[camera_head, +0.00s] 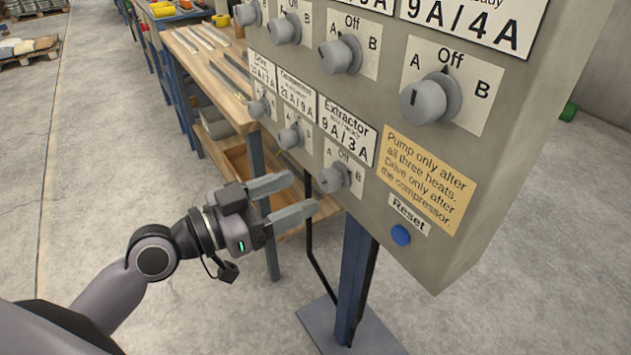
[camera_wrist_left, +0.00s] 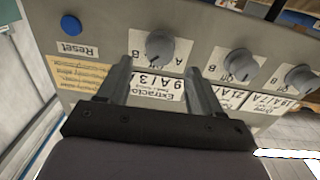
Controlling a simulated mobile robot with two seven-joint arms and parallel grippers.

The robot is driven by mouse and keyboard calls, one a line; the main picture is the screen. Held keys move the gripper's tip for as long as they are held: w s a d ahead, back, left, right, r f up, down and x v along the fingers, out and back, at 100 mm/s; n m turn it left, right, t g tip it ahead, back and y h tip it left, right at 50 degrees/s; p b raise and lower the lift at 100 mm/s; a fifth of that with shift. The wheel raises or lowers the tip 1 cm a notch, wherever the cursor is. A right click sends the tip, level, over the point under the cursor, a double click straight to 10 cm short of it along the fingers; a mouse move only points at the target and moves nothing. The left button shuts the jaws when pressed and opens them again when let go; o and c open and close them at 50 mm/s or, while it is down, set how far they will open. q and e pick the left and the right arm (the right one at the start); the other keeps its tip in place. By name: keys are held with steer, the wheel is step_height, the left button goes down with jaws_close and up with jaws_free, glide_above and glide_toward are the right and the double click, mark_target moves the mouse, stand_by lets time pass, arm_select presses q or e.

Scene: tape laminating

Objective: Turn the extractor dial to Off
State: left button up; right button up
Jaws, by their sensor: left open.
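The extractor dial (camera_head: 335,178) is a grey knob low on the grey control panel, under the label "Extractor 9A/3A" (camera_head: 347,131), with A, Off and B marked around it. I cannot clearly tell which mark it points to. My left gripper (camera_head: 294,196) is open and empty, just in front and to the left of this dial, apart from it. In the left wrist view the panel appears upside down. There the dial (camera_wrist_left: 160,47) sits beyond the gap between my open fingertips (camera_wrist_left: 156,70). My right gripper is not in view.
A blue Reset button (camera_head: 401,235) and a yellow note (camera_head: 429,177) are right of the dial. Other dials sit left, such as one nearby (camera_head: 290,137), and in the row above (camera_head: 430,98).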

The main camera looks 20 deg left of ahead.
mark_target(322, 183)
arm_select(q)
steer(key=shift+p+x, duration=0.45)
steer(key=shift+x, duration=1.85)
steer(key=c, duration=1.1)
